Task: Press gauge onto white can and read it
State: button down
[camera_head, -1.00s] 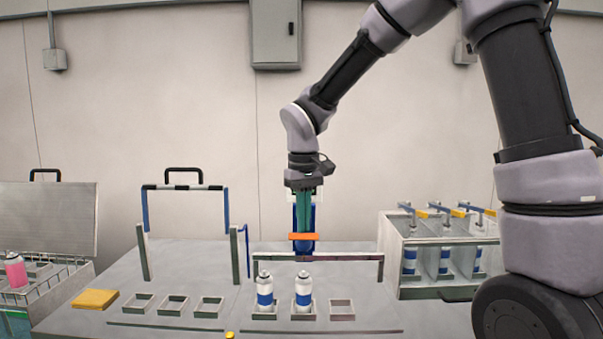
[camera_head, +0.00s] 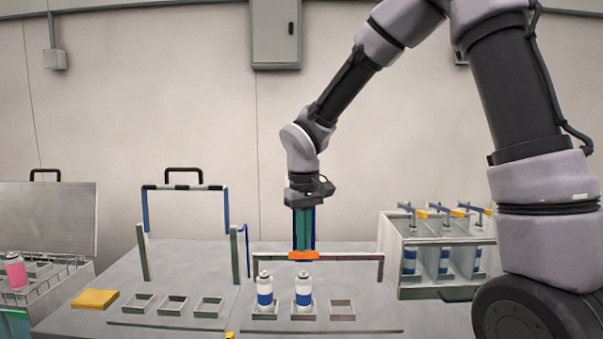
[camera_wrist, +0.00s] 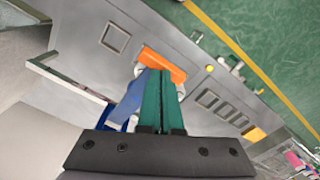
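Two white cans with blue bands stand upright in the trays at the front right of the bench: the left can (camera_head: 265,291) and the middle can (camera_head: 303,291). My gripper (camera_head: 303,248) points down behind them. Its teal fingers are shut on an orange block (camera_head: 303,255), which also shows at the fingertips in the wrist view (camera_wrist: 162,66). A blue part (camera_wrist: 130,103) lies beside the fingers; I cannot tell whether it joins the block. No gauge dial can be made out. In the wrist view the block and fingers partly hide pale rounded shapes.
An empty tray (camera_head: 342,311) is right of the cans. A low crossbar frame (camera_head: 345,257) stands behind them. A rack (camera_head: 440,250) with several levers is at the right. An upright gate (camera_head: 184,187), a yellow pad (camera_head: 95,299) and a basket with a pink can (camera_head: 16,271) are left.

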jog(key=shift+s+f, duration=0.2)
jog(key=shift+f, duration=0.7)
jog(key=shift+s+f, duration=0.25)
jog(key=shift+f, duration=0.6)
jog(key=shift+s+f, duration=0.2)
jog(key=shift+f, duration=0.7)
jog(key=shift+r, duration=0.15)
notch_tip(320, 180, up, 14)
jog(key=w, duration=0.2)
jog(key=shift+w+r, duration=0.1)
jog(key=s+d+r+m+t+y, duration=0.1)
jog(key=s+d+r+m+t, duration=0.2)
jog(key=d, duration=0.8)
jog(key=s+d+r+m+t+y, duration=0.1)
jog(key=s+d+r+m+t, duration=0.3)
jog(key=s+d, duration=0.5)
notch_tip(320, 180, up, 3)
jog(key=d+m, duration=0.2)
jog(key=shift+s+d+m, duration=0.15)
jog(key=shift+d+m, duration=0.25)
